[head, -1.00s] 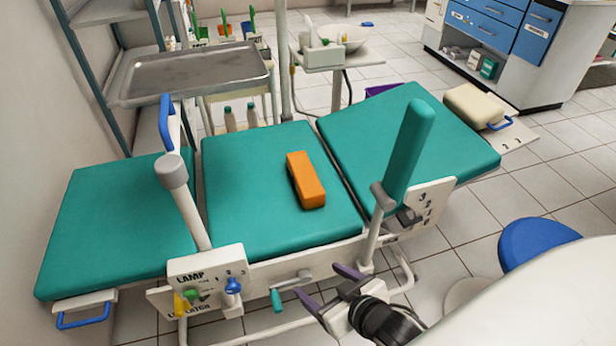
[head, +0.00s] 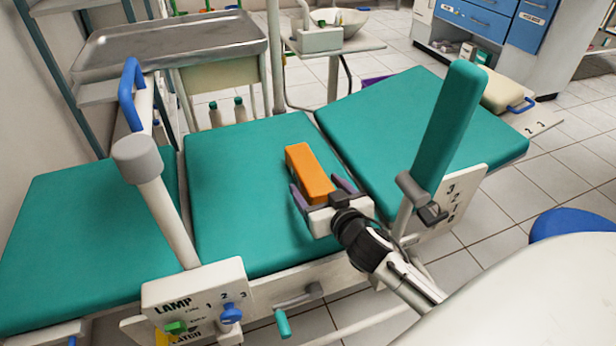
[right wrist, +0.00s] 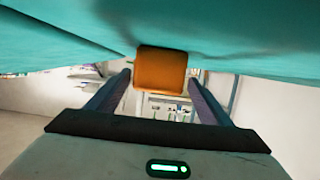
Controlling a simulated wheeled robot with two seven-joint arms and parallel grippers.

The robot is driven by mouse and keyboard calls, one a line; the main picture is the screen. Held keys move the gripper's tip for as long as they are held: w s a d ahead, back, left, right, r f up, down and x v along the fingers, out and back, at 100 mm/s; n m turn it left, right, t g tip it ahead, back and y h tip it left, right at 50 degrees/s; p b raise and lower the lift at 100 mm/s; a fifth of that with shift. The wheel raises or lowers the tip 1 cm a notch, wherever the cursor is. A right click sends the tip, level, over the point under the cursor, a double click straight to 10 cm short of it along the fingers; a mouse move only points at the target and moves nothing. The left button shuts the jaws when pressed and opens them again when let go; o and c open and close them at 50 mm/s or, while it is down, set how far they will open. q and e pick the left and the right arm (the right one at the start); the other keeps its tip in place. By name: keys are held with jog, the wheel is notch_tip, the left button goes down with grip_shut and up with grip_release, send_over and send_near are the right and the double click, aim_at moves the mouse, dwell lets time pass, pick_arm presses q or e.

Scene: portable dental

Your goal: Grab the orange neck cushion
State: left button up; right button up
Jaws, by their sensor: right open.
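The orange neck cushion (head: 307,171) lies on the middle green pad (head: 228,190) of the dental chair. My right gripper (head: 322,191) is open at the cushion's near end, one finger on each side of it in the head view. In the right wrist view the cushion's end face (right wrist: 161,68) shows ahead, between and beyond the two finger tips (right wrist: 163,78). I cannot tell whether the fingers touch it. My left gripper is not in view.
A green upright armrest (head: 452,125) stands right of my right gripper. A lamp post (head: 150,190) and control panel (head: 196,302) stand at the front left. A steel tray (head: 170,50) is behind the chair. The pad around the cushion is clear.

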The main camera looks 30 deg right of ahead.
aim_at(311, 176)
jog(key=b+x, duration=0.1)
jog(key=x, duration=0.4)
jog(key=shift+w+d+r, duration=0.15)
jog(key=shift+d, duration=0.05)
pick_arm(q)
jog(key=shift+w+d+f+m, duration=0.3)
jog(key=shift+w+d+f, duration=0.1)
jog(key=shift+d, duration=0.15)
pick_arm(e)
jog(key=c, duration=1.2)
jog(key=shift+o, duration=0.2)
jog(key=shift+r, duration=0.1)
